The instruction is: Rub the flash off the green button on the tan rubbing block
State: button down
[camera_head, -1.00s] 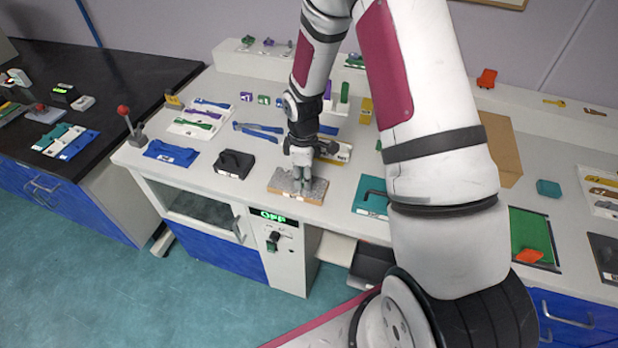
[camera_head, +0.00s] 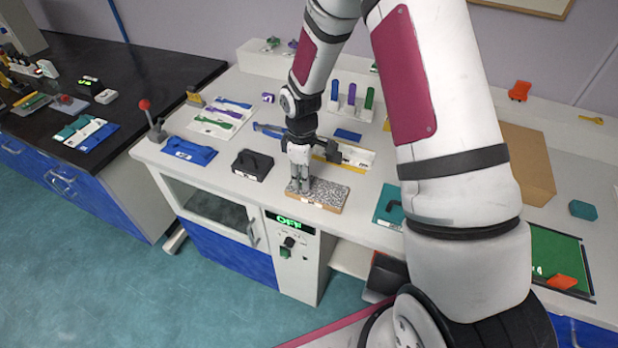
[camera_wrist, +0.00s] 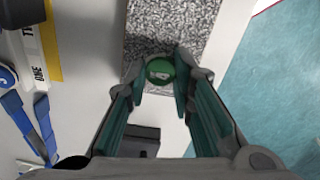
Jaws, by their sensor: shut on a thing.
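The rubbing block (camera_head: 330,197) lies flat on the white bench, with tan sides and a speckled grey top. Its grey top also fills the upper middle of the wrist view (camera_wrist: 165,22). My gripper (camera_head: 300,190) points down at the left end of the block. In the wrist view the green button (camera_wrist: 160,70) sits between the fingertips, and the gripper is shut on it. The button is at the block's surface near one end; I cannot tell whether it touches. In the head view the fingers hide the button. Any flash on its rim is too small to see.
A black handled block (camera_head: 253,164) stands left of the rubbing block. A teal tray (camera_head: 388,208) lies to the right, and a white-and-yellow holder (camera_head: 357,157) behind. A machine panel reading OFF (camera_head: 290,222) is below the bench front. The block's right part is bare.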

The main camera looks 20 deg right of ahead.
aim_at(326, 191)
jog(key=shift+w+a, duration=0.4)
jog(key=shift+s+d+f+p, duration=0.1)
jog(key=shift+s+d+p, duration=0.7)
jog(key=shift+s+d, duration=0.9)
jog(key=shift+s+d+r+p, duration=0.2)
jog(key=shift+s+d+p, duration=1.2)
jog(key=shift+s+d, duration=0.8)
jog(key=shift+w+a+f+b, duration=0.2)
jog(key=shift+w+a+b, duration=0.4)
jog(key=shift+w+a, duration=0.5)
jog(key=shift+w+a+r+b, duration=0.1)
jog(key=shift+w+a+b, duration=0.65)
jog(key=shift+w+a, duration=0.8)
jog(key=shift+w+a+b, duration=0.8)
jog(key=shift+w+a, duration=0.4)
jog(key=shift+a, duration=0.1)
jog(key=shift+d+r+p, duration=0.1)
jog(key=shift+r+p, duration=1.05)
jog(key=shift+r, duration=2.25)
